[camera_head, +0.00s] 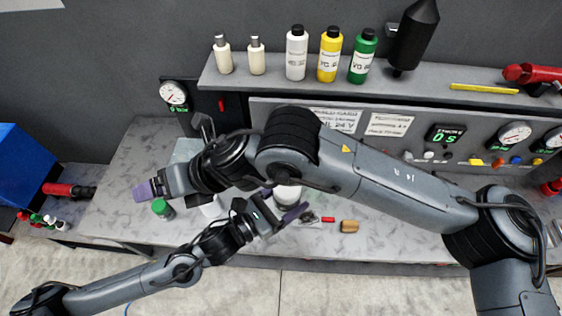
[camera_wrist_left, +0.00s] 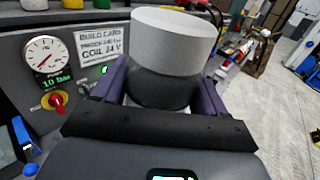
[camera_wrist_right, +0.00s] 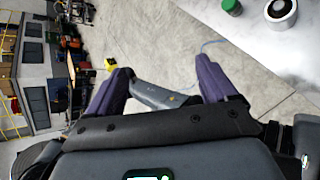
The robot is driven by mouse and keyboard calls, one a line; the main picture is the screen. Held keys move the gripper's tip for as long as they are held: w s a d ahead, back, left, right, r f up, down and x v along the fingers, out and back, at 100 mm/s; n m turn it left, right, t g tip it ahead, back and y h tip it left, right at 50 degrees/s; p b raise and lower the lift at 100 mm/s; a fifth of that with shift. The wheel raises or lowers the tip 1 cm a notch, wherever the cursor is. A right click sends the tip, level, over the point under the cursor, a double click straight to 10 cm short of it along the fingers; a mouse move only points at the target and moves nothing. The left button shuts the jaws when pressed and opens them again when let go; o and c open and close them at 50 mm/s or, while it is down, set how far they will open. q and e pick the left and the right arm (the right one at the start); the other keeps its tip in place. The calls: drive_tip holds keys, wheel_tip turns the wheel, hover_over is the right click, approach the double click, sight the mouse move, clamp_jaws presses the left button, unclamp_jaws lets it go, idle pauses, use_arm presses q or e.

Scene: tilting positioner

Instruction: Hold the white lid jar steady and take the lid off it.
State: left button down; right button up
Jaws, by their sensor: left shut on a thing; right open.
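The jar shows large in the left wrist view, with a wide white lid (camera_wrist_left: 176,38) on a dark body (camera_wrist_left: 160,90). In the head view the white lid (camera_head: 288,193) is partly hidden behind my arms. My left gripper (camera_head: 281,203) is shut on the jar, its purple fingers on either side of the dark body below the lid. The lid sits on the body. My right gripper (camera_head: 149,189) is open and empty at the left part of the bench, well apart from the jar. Its fingers (camera_wrist_right: 166,88) show nothing between them but floor and my other arm beyond.
A green-capped bottle (camera_head: 162,208) and a white round item (camera_head: 211,208) stand on the grey bench (camera_head: 120,205) near my right gripper. A wooden block (camera_head: 348,226) and a red piece (camera_head: 328,219) lie right of the jar. Several bottles stand on the back shelf (camera_head: 275,83).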

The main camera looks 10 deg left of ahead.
drive_tip(key=w+d+f+n+h, duration=0.2)
drive_tip(key=w+d+n+h, duration=0.1)
drive_tip(key=d+h, duration=0.15)
drive_tip(key=r+m+t+h, duration=0.1)
drive_tip(key=r+t+h, duration=0.1)
drive_tip(key=h, duration=0.4)
hover_over(280, 210)
drive_tip(key=w+a, duration=0.1)
drive_tip(key=w, duration=0.2)
drive_tip(key=shift+s+a+f, duration=0.1)
drive_tip(key=shift+s+a, duration=0.05)
drive_tip(key=shift+a, duration=0.05)
drive_tip(key=shift+d+f, duration=0.1)
drive_tip(key=shift+d, duration=0.2)
drive_tip(key=shift+d+f, duration=0.2)
drive_tip(key=shift+f, duration=3.75)
